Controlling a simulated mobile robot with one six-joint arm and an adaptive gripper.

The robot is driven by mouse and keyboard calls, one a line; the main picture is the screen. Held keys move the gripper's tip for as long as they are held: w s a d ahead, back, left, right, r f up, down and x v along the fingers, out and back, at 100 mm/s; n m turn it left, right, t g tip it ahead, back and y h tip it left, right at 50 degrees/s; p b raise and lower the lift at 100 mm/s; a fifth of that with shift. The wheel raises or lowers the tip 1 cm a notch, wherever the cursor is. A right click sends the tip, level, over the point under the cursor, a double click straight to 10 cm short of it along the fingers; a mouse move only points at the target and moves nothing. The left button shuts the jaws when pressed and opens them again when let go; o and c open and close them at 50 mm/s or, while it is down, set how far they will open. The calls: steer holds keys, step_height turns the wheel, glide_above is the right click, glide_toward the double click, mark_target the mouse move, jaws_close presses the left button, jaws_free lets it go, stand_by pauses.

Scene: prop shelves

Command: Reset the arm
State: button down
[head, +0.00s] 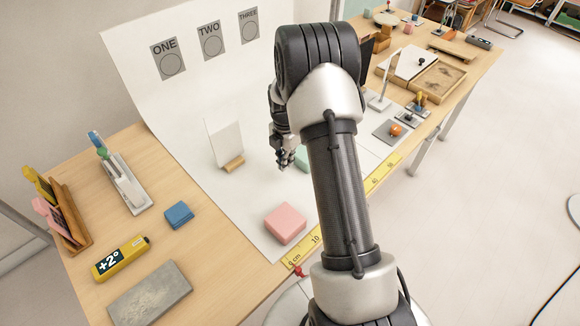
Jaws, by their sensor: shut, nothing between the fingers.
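My gripper (286,160) hangs over the white paper sheet (195,110), just left of my forearm, with its fingers pointing down. It is small here and partly hidden by my own arm; it is shut, with nothing held. A pale green block (301,158) sits right beside the fingers, partly hidden behind my arm; I cannot tell whether they touch. A white card in a wooden stand (226,143) is upright to the left of the gripper. A pink block (285,222) lies on the sheet nearer the front.
A blue block (179,214), yellow +2° bar (120,258), grey slab (150,295), clip holder (127,182) and wooden rack (68,215) stand at left. A yellow ruler (381,173) lines the front edge. A wooden tray (438,80) and other props fill the right.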

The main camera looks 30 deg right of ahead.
steer(key=s+a+r+m+t, duration=0.1)
steer(key=s+a+r+m, duration=0.25)
steer(key=r, duration=0.55)
steer(key=s+a+r+m+t, duration=0.1)
steer(key=s+a+r+m, duration=0.3)
steer(key=r, duration=0.5)
steer(key=s+a+r+m, duration=0.25)
steer(key=a+r, duration=0.25)
steer(key=r, duration=0.4)
steer(key=s+a+r+m+t, duration=0.1)
steer(key=s+a+m, duration=0.2)
steer(key=s, duration=0.6)
steer(key=s+a+r+m+t, duration=0.1)
steer(key=s+a+r+m, duration=0.1)
steer(key=s+a+m, duration=0.2)
steer(key=s+m+p, duration=0.1)
steer(key=s+m, duration=0.2)
steer(key=s, duration=0.2)
steer(key=shift+r+t, duration=0.25)
steer(key=shift+t, duration=0.05)
